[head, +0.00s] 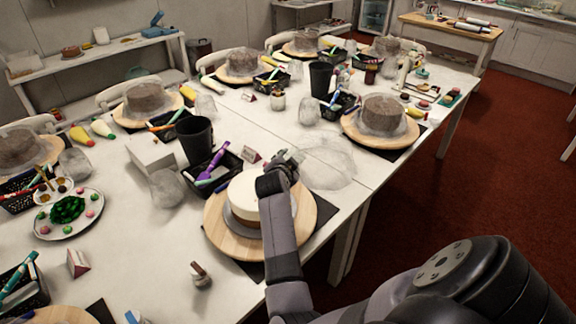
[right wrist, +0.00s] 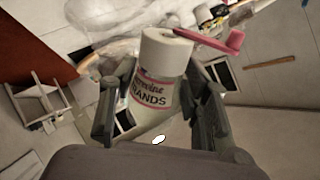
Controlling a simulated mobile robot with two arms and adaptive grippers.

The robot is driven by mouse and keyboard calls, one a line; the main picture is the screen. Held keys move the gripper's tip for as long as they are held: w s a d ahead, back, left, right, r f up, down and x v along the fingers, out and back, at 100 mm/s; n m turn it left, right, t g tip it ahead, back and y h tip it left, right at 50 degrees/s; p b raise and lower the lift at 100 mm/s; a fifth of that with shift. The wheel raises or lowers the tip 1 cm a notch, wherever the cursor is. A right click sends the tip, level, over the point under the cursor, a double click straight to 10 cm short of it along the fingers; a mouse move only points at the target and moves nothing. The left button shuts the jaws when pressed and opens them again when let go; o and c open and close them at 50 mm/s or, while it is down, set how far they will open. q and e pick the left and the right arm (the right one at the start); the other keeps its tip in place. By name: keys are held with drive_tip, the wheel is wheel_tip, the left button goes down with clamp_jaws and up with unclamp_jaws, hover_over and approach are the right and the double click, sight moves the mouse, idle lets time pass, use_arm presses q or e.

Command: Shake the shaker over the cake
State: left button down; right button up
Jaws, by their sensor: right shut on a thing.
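A white and brown cake (head: 240,188) stands on a round board on a wooden turntable (head: 222,240) near the table's front edge. My right gripper (head: 282,163) reaches over the far right side of the cake. In the right wrist view my right gripper (right wrist: 160,108) is shut on the shaker (right wrist: 152,92), a white cylinder with a printed label partly reading "RANDS". A pink-red arm-like part (right wrist: 215,43) shows at its top end. In the head view the shaker is mostly hidden by my gripper and wrist. My left gripper is not in view.
A black basket (head: 214,172) with a purple tool and a black cup (head: 196,138) stand behind the cake. Another cake (head: 381,114) on a turntable is at the back right. Clear plastic lies between them (head: 328,168).

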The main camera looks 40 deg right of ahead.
drive_tip(key=shift+w+a+r+y+p, duration=0.1)
drive_tip(key=shift+w+a+y+p, duration=0.2)
drive_tip(key=shift+p, duration=0.15)
drive_tip(key=shift+w+d+m+y+p, duration=0.2)
drive_tip(key=shift+d+m+y+p, duration=0.1)
drive_tip(key=shift+d+m+p, duration=0.1)
drive_tip(key=shift+w+d+f+t, duration=0.15)
drive_tip(key=shift+d+f+t, duration=0.1)
drive_tip(key=shift+f+t, duration=0.1)
drive_tip(key=shift+d+f+y, duration=0.25)
drive_tip(key=shift+y, duration=0.15)
drive_tip(key=shift+w+r+h+b, duration=0.1)
drive_tip(key=shift+w+h+b, duration=0.3)
drive_tip(key=shift+w+b, duration=0.4)
drive_tip(key=shift+r, duration=0.1)
